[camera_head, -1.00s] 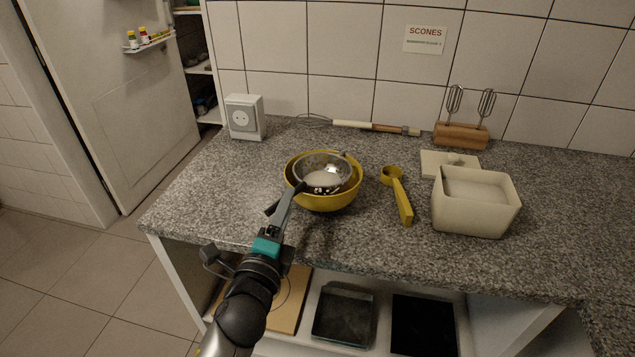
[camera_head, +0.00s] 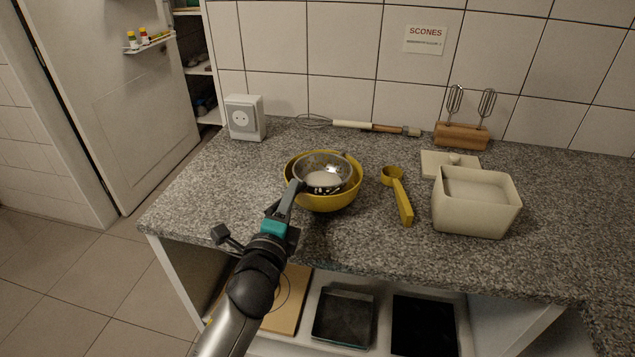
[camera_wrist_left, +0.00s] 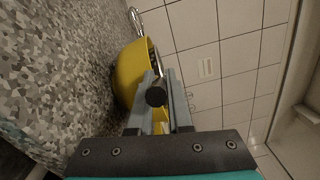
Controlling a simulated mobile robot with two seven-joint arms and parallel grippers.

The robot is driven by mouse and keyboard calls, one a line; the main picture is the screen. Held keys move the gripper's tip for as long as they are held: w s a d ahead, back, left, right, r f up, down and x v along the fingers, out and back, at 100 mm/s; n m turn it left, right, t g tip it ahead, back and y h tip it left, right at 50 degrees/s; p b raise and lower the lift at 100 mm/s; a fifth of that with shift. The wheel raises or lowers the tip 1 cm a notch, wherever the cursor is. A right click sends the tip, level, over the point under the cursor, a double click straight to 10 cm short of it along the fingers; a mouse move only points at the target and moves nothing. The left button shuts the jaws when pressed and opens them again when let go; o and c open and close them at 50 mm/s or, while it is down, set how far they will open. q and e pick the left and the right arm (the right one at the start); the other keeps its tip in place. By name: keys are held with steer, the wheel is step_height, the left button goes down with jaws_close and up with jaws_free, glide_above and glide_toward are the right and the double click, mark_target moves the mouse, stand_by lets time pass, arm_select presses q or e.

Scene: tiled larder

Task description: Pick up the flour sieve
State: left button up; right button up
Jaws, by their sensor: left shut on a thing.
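The flour sieve (camera_head: 325,165) is a metal bowl with white flour in it. It sits within the yellow bowl (camera_head: 328,203) on the granite worktop. My left gripper (camera_head: 295,187) is at the front left of the bowl, shut on the sieve's handle. In the left wrist view the dark round handle end (camera_wrist_left: 155,97) lies between the two grey fingers (camera_wrist_left: 166,92), with the yellow bowl (camera_wrist_left: 130,72) just beyond. I cannot tell whether the sieve touches the bowl. My right gripper is out of view.
To the right are a yellow scoop (camera_head: 401,200), a cream flour box (camera_head: 474,215) and its lid (camera_head: 440,163). A whisk (camera_head: 315,121), a brush (camera_head: 395,129) and a beater stand (camera_head: 461,136) are along the wall. The worktop left of the bowl is clear.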

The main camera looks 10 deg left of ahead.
arm_select(q)
jaws_close()
step_height(320, 180, up, 20)
steer(key=f+p, duration=0.1)
steer(key=p, duration=0.7)
steer(key=f+b, duration=0.4)
steer(key=f, duration=0.2)
steer(key=f+b, duration=0.5)
steer(key=f, duration=0.1)
steer(key=shift+w+d+f, duration=0.1)
steer(key=shift+w, duration=0.1)
steer(key=shift+f+b, duration=0.65)
steer(key=shift+b, duration=0.3)
steer(key=shift+f, duration=0.15)
